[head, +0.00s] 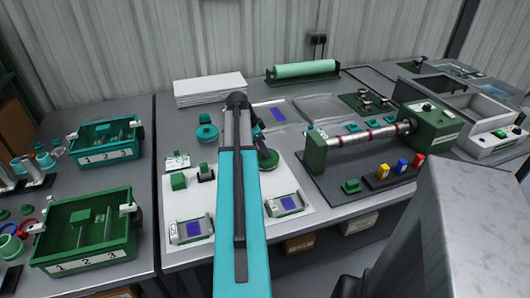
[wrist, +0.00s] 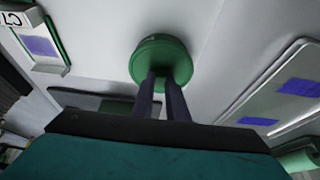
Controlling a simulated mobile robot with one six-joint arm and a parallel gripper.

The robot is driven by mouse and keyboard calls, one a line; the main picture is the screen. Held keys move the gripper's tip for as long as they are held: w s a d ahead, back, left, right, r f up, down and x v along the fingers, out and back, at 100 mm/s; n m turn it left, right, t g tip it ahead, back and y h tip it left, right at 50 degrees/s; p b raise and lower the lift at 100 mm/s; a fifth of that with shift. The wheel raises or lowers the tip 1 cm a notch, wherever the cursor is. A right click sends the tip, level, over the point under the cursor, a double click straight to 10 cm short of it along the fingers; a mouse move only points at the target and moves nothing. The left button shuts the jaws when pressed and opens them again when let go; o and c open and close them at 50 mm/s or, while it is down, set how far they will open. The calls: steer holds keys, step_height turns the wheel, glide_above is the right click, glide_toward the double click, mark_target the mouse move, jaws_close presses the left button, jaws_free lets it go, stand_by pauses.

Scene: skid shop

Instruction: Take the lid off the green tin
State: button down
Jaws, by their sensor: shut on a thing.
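The round green tin (head: 269,161) is on the white board (head: 239,195) in the middle of the bench, partly behind my arm in the head view. In the wrist view its round green top (wrist: 158,53) is just beyond my fingers. My gripper (wrist: 164,76) is shut, with its two dark fingers close together against the near part of the green top. The fingers cover the spot they grip, which looks to be on the lid. I cannot tell whether the lid is seated on the tin or raised from it.
A teal tin (head: 206,133) stands left of my arm. Two grey devices with purple screens (head: 191,229) (head: 288,204) lie near the board's front. A roller machine (head: 365,136) stands close on the right.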

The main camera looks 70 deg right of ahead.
steer(key=shift+r, duration=0.15)
steer(key=shift+r, duration=1.2)
steer(key=w+a+r+b, duration=0.1)
steer(key=w+a, duration=0.1)
steer(key=a, duration=0.5)
steer(key=w+a+r+b, duration=0.1)
steer(key=w+a, duration=0.1)
steer(key=a, duration=0.6)
steer(key=shift+w+a, duration=0.2)
steer(key=shift+r, duration=0.2)
